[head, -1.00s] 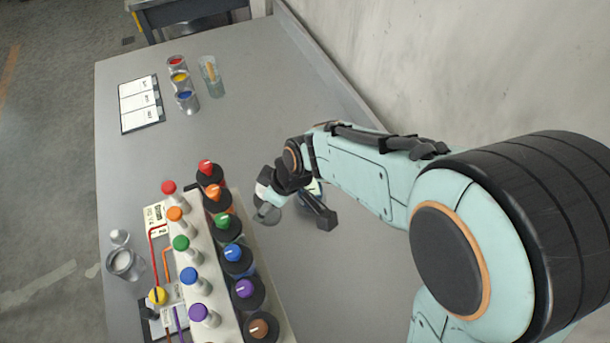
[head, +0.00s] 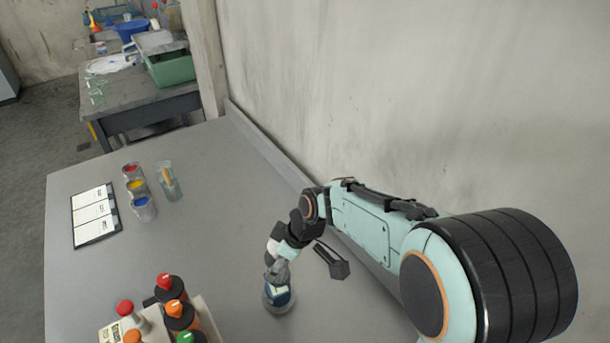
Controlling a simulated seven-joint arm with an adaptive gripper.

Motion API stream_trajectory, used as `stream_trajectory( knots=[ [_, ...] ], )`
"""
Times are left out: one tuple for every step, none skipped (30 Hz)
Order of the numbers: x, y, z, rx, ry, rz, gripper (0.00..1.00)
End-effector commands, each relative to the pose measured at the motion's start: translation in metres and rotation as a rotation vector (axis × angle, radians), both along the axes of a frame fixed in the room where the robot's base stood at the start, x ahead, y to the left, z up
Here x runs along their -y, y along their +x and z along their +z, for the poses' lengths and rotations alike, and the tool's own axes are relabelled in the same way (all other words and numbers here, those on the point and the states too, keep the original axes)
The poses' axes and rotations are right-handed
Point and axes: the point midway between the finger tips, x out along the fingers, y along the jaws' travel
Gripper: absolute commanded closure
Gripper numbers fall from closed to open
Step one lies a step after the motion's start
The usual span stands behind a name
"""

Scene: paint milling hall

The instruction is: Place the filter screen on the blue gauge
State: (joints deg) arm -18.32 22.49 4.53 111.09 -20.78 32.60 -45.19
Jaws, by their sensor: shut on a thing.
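My gripper (head: 275,273) hangs at the end of my arm over the grey table, right of the rack of coloured knobs. It is shut on a small grey round piece, which looks like the filter screen (head: 281,268). The blue gauge (head: 279,296), a round thing with a blue face and a pale mark, stands on the table directly below the gripper in the picture. The gripper and the piece hide part of its top. I cannot tell whether the screen touches the gauge.
Knobs in red (head: 168,285), orange and green stand on a rack at the bottom left. Paint cans (head: 144,208), a glass jar (head: 168,182) and a chart (head: 95,215) lie farther back. A wall (head: 400,100) runs along the right. The table's middle is clear.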

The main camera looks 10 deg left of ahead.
Motion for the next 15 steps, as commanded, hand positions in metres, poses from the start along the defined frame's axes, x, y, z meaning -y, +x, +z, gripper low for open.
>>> stream_trajectory(
  knots=[
    [-0.005, 0.006, -0.009, -0.001, 0.000, 0.002, 0.94],
    [-0.006, 0.009, -0.014, -0.001, 0.000, 0.002, 0.94],
    [-0.009, 0.012, -0.018, -0.001, 0.000, 0.001, 0.94],
    [-0.010, 0.014, -0.020, 0.001, 0.001, 0.001, 0.94],
    [-0.011, 0.016, -0.022, 0.002, 0.002, 0.001, 0.94],
    [-0.012, 0.017, -0.024, 0.002, 0.002, 0.001, 0.94],
    [-0.012, 0.018, -0.026, 0.002, 0.002, 0.001, 0.94],
    [-0.013, 0.019, -0.027, 0.003, 0.002, 0.000, 0.94],
    [-0.014, 0.021, -0.030, 0.003, 0.002, 0.000, 0.94],
    [-0.015, 0.023, -0.032, 0.001, 0.001, 0.001, 0.94],
    [-0.016, 0.023, -0.036, -0.001, 0.000, 0.000, 0.94],
    [-0.016, 0.023, -0.043, -0.001, 0.000, -0.001, 0.94],
    [-0.016, 0.022, -0.048, -0.002, -0.001, 0.000, 0.94],
    [-0.016, 0.022, -0.053, -0.001, 0.000, 0.000, 0.94],
    [-0.016, 0.022, -0.058, -0.001, 0.000, 0.001, 0.94]
  ],
)
